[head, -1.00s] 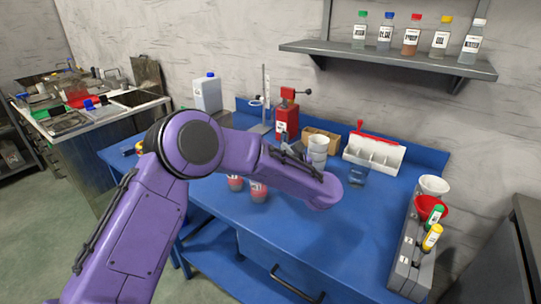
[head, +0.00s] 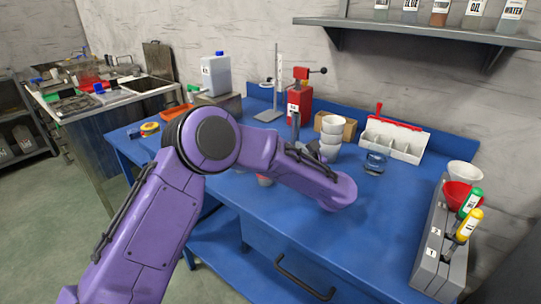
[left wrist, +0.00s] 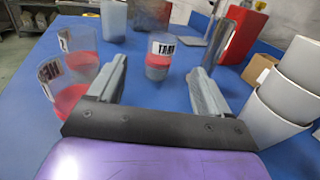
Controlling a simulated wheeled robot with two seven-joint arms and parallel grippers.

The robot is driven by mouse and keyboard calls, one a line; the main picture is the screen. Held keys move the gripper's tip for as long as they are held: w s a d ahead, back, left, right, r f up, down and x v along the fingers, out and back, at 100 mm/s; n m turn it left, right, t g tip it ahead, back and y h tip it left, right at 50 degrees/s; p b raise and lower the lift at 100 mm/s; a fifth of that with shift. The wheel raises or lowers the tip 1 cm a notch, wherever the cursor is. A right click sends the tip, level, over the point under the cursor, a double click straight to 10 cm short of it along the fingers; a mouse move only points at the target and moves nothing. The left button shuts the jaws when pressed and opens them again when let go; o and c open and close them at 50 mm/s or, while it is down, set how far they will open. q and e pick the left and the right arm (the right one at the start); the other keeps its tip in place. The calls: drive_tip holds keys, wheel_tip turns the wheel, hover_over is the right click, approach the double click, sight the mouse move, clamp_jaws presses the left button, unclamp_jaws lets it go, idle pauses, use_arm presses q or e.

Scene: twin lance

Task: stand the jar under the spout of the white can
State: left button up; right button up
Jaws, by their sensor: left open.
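The white can (head: 216,75) has a blue cap and stands on a grey block (head: 229,104) at the back left of the blue table; no spout is clear. A clear, bluish jar (head: 376,163) stands empty-looking right of the white cups. Other see-through jars with red contents show in the left wrist view: two at left (left wrist: 80,48) (left wrist: 62,88), and one labelled jar (left wrist: 160,58) beyond the fingers, between them in the picture. My left gripper (left wrist: 160,80) is open and empty; in the head view my purple arm hides most of it. My right gripper is out of view.
Stacked white cups (head: 331,135) stand close right of my left gripper. A red can (head: 299,98), a stand (head: 270,112) and a white bin tray (head: 393,140) line the back. A grey rack (head: 440,245) occupies the right edge. The front-right tabletop is clear.

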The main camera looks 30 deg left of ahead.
use_arm(q)
drive_tip(key=shift+f+b, duration=0.4)
drive_tip(key=shift+f, duration=0.5)
drive_tip(key=shift+a, duration=0.15)
drive_tip(key=p+x, duration=0.2)
drive_tip(key=x, duration=0.7)
drive_tip(key=shift+w+a+r, duration=0.1)
drive_tip(key=shift+w+r, duration=0.05)
drive_tip(key=shift+w, duration=0.2)
drive_tip(key=shift+w+a, duration=0.15)
drive_tip(key=shift+a, duration=0.3)
drive_tip(key=shift+d, duration=0.1)
drive_tip(key=shift+c, duration=0.9)
drive_tip(key=c, duration=1)
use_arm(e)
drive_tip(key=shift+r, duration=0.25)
